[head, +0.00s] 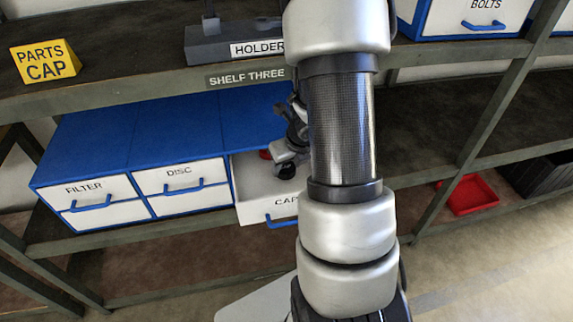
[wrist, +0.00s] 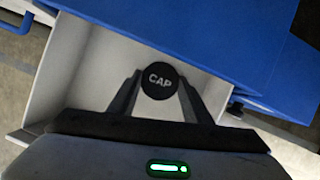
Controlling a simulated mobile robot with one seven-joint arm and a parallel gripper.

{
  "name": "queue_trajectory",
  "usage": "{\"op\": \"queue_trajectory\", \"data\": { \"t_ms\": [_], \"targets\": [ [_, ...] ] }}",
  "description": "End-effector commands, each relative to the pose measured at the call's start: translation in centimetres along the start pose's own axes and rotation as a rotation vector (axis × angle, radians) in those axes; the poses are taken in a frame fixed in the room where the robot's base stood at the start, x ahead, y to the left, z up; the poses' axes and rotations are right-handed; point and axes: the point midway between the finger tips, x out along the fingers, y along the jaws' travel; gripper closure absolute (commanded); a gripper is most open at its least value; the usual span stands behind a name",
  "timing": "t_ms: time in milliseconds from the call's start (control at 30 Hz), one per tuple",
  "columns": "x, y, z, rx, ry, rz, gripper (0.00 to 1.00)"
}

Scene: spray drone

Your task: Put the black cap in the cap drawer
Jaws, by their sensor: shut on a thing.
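In the head view the cap shows as a dark spot (head: 285,171) at the drawer opening. I cannot tell whether it touches the drawer floor.
The closed filter drawer (head: 93,190) and disc drawer (head: 180,177) are to the left in the blue-topped cabinet (head: 150,128). A holder (head: 232,47) and a yellow parts sign (head: 45,63) stand on the shelf above. A red tray (head: 468,194) is at right.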

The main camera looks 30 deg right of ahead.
Motion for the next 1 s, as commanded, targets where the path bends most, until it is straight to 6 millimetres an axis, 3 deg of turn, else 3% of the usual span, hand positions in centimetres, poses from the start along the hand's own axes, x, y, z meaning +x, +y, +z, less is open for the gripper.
{"op": "queue_trajectory", "data": {
  "t_ms": [67, 500, 533, 600, 1000],
  "targets": [
    [1.3, 0.0, -0.4, 0.001, 0.001, 0.000, 0.77],
    [1.6, 0.0, -0.6, 0.001, 0.000, 0.000, 0.77],
    [1.4, 0.0, -0.5, 0.001, 0.000, -0.001, 0.51],
    [1.4, 0.0, -0.5, 0.001, 0.000, 0.000, 0.39],
    [0.5, 0.0, -0.3, 0.001, -0.001, -0.001, 0.37]
  ]
}}
